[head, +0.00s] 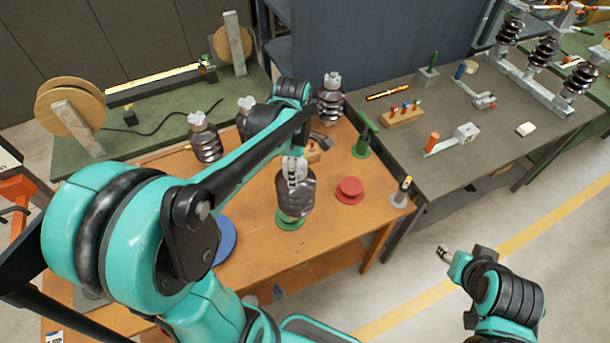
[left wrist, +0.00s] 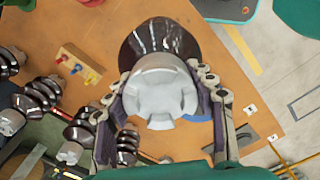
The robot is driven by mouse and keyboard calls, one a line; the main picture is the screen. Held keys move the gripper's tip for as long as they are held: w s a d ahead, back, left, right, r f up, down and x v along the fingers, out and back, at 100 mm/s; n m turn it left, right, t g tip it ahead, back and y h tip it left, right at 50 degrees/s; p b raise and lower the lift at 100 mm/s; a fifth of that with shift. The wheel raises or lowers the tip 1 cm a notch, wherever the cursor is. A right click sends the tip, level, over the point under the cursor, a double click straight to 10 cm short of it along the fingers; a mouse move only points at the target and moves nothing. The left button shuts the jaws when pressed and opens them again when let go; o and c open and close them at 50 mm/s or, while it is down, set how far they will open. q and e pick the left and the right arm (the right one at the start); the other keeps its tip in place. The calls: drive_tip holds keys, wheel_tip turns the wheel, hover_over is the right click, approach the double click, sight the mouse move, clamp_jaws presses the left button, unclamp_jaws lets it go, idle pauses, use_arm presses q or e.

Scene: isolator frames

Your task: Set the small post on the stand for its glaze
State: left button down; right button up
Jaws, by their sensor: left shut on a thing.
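My left gripper (head: 294,172) is shut on a dark brown ribbed post (head: 296,196) with a pale metal cap. The post looks upright, directly over a green round stand (head: 289,223); I cannot tell if it rests on it or hangs just above. In the left wrist view the fingers stand on both sides of the cap (left wrist: 160,92), with the brown body (left wrist: 155,40) beyond. A red stand (head: 349,190) is to the right and a blue stand (head: 224,241) to the left, partly behind my arm. My right gripper (head: 446,254) is empty, away from the table.
Several other brown posts (head: 204,138) stand along the back of the orange table (head: 330,230). A green upright tool (head: 362,140) and a small pale-based post (head: 402,192) are at the right. A grey bench (head: 470,150) holds parts and tools.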

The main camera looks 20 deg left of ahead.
use_arm(q)
drive_tip(key=a+f, duration=0.1)
drive_tip(key=w+a, duration=0.1)
drive_tip(key=w+a+f, duration=0.1)
drive_tip(key=a, duration=0.1)
drive_tip(key=shift+w+f, duration=0.1)
drive_tip(key=shift+f, duration=0.25)
drive_tip(key=shift+f+b, duration=0.35)
drive_tip(key=shift+f, duration=1.7)
drive_tip(key=shift+f, duration=0.1)
drive_tip(key=c, duration=0.6)
unclamp_jaws()
